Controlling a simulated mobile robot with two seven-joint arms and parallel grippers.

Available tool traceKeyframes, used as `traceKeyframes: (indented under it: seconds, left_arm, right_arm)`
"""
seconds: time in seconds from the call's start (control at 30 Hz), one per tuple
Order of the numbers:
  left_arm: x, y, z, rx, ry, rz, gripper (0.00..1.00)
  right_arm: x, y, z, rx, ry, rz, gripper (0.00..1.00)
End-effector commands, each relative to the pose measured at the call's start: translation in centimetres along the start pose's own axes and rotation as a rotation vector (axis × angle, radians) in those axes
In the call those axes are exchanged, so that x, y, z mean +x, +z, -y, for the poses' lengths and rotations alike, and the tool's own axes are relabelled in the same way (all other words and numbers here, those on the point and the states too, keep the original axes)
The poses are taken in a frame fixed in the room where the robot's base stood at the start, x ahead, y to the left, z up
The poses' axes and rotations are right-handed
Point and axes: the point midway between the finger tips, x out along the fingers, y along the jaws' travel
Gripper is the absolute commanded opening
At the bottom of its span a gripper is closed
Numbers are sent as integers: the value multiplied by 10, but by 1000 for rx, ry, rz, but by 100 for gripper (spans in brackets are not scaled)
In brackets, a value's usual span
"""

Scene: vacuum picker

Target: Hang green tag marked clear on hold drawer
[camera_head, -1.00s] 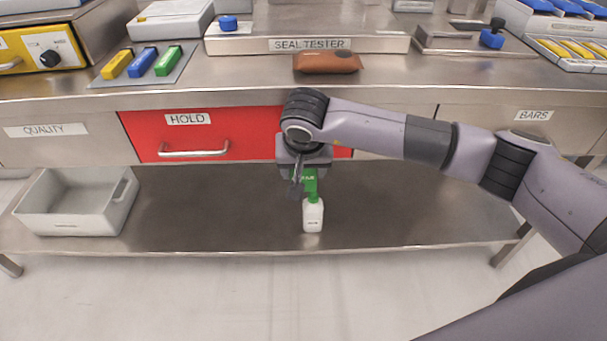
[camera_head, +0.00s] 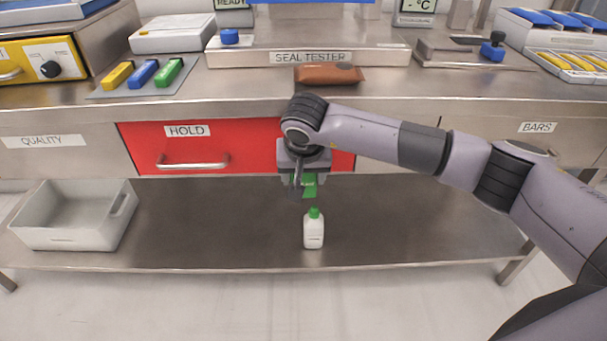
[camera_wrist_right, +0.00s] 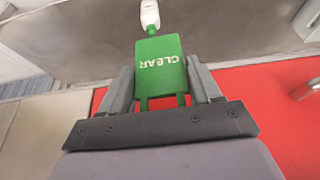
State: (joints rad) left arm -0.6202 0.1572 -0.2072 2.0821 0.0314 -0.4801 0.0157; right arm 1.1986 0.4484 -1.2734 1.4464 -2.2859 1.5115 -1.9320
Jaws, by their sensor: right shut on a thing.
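My right gripper (camera_head: 303,183) is shut on the green tag (camera_head: 310,185), in front of the lower right part of the red HOLD drawer (camera_head: 250,150). In the right wrist view the green tag (camera_wrist_right: 160,66) reads CLEAR and sits between both fingers of my right gripper (camera_wrist_right: 163,85). The drawer front (camera_wrist_right: 285,110) fills the right of that view. The drawer's bar handle (camera_head: 193,165) is to the left of the gripper in the head view, apart from the tag. The drawer looks shut. My left gripper is not in view.
A white bottle with a green cap (camera_head: 313,230) stands on the lower shelf (camera_head: 220,215) just below the tag. A grey bin (camera_head: 75,215) is at the shelf's left. A brown pouch (camera_head: 328,74) lies on the counter above. The shelf's middle left is clear.

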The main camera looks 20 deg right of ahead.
Motion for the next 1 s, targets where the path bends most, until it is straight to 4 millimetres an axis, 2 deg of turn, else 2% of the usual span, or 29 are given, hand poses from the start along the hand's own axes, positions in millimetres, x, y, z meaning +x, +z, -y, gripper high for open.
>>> traceKeyframes:
  seconds: [0.27, 0.3, 0.4, 0.73, 1.0]
  left_arm:
    - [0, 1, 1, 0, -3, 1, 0]
    - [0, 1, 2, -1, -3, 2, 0]
    - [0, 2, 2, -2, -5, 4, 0]
    - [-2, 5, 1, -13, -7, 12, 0]
    - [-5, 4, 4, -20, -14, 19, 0]
  right_arm:
    - [0, 0, 0, 0, 0, 0, 34]
    - [0, 0, 0, 0, 0, 0, 66]
    - [0, 0, 0, 0, 0, 0, 93]
    - [-4, 0, 0, 0, 0, 0, 93]
    - [-46, -2, 0, 0, -1, -4, 93]
